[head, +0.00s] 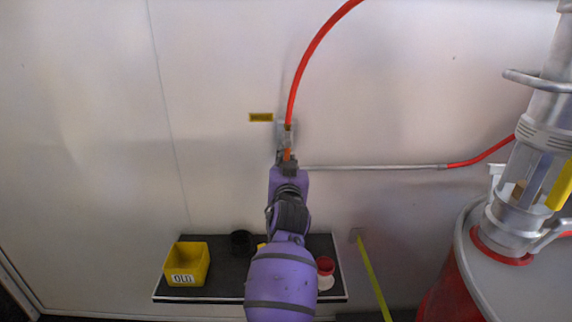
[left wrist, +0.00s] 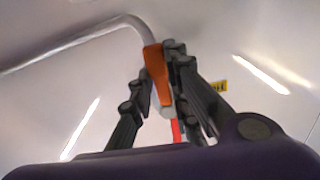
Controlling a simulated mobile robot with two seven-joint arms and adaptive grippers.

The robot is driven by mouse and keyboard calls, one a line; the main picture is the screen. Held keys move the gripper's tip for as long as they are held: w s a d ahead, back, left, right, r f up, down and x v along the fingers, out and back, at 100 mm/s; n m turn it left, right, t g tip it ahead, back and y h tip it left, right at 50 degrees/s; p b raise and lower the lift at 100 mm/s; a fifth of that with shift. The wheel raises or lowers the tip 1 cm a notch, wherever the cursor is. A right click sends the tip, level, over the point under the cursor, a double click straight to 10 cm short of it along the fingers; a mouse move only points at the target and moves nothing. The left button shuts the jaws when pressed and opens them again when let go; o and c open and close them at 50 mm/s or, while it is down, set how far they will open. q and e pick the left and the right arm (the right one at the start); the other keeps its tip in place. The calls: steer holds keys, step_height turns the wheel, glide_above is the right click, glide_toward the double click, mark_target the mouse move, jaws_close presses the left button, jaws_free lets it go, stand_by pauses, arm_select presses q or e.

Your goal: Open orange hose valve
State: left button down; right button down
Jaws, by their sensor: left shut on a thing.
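The orange valve handle (head: 287,154) is on the wall pipework, just below the lower end of the orange hose (head: 308,58). In the left wrist view the orange handle (left wrist: 156,72) stands between the dark fingers of my left gripper (left wrist: 161,78). The left gripper (head: 287,163) is shut on the handle, and in the head view the purple wrist and the fingers hide most of the valve body. My right gripper is in neither view.
A metal pipe (head: 375,167) runs right along the wall. A black shelf (head: 215,286) below holds a yellow bin (head: 187,265), a black cup (head: 241,243) and a red-and-white item (head: 325,272). A red drum (head: 446,291) with metal pump fittings (head: 523,190) stands right.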

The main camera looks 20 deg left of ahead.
arm_select(q)
steer(key=shift+d+n, duration=0.1)
steer(key=shift+n, duration=0.2)
steer(key=c, duration=1.6)
jaws_free()
steer(key=shift+c, duration=0.2)
steer(key=v, duration=1.2)
steer(key=shift+r, duration=0.1)
